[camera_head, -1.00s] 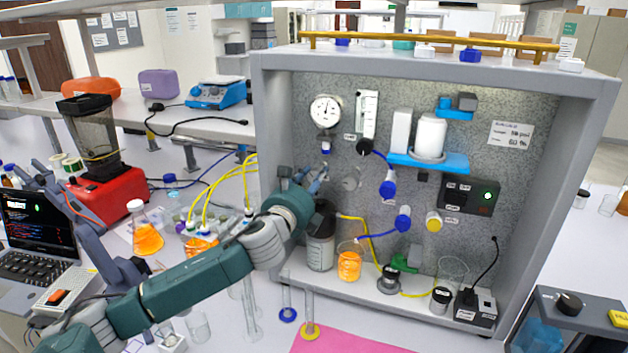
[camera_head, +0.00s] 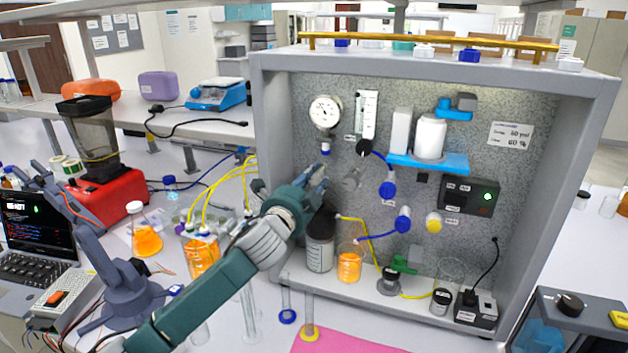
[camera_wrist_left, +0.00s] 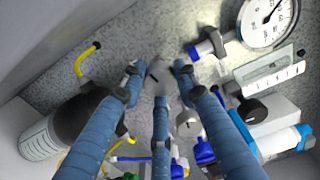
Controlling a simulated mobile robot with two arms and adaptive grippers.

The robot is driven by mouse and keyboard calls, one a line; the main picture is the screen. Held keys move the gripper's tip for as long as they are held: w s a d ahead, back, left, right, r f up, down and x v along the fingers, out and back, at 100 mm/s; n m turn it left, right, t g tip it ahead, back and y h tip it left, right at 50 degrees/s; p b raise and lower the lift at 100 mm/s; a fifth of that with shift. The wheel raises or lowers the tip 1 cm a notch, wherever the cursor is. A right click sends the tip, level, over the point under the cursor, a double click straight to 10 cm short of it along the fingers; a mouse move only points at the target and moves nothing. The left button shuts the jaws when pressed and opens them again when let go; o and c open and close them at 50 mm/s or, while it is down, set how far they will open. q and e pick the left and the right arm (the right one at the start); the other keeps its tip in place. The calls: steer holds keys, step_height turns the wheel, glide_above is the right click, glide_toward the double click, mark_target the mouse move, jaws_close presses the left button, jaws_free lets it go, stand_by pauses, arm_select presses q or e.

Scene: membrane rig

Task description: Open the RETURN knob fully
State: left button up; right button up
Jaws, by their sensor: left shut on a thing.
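My left gripper (camera_head: 317,175) reaches in from the left to the speckled back panel (camera_head: 290,120) of the rig, below the round gauge (camera_head: 325,112). In the left wrist view its blue fingers are closed around a small grey knob (camera_wrist_left: 158,76) with a dark mark on its face. The fingers hide this knob in the head view. A second grey knob (camera_head: 352,181) sits just to the right and is free; it also shows in the left wrist view (camera_wrist_left: 187,122). I cannot read a RETURN label on either. My right gripper is not in view.
A dark-topped bottle (camera_head: 319,252) and an orange-filled beaker (camera_head: 349,265) stand on the rig floor below my gripper. Blue fittings (camera_head: 388,187) and a blue shelf (camera_head: 428,161) are to the right. Yellow tubes (camera_head: 210,190) run to a beaker outside the left wall.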

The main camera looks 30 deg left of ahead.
arm_select(q)
steer(key=n, duration=0.4)
steer(key=shift+a+r+n, duration=0.1)
steer(key=shift+a+n, duration=0.05)
steer(key=shift+n, duration=0.25)
steer(key=n+p, duration=0.1)
steer(key=n, duration=0.2)
steer(key=shift+n, duration=0.3)
steer(key=n, duration=0.2)
steer(key=n+p, duration=0.1)
steer(key=n, duration=0.2)
steer(key=shift+f+n, duration=0.25)
steer(key=shift+n, duration=0.15)
steer(key=shift+f+n+p, duration=0.15)
steer(key=shift+n+p, duration=0.3)
steer(key=shift+n, duration=0.35)
steer(key=shift+f, duration=0.15)
steer(key=o, duration=1.2)
steer(key=shift+s+r, duration=0.1)
steer(key=shift+r, duration=0.1)
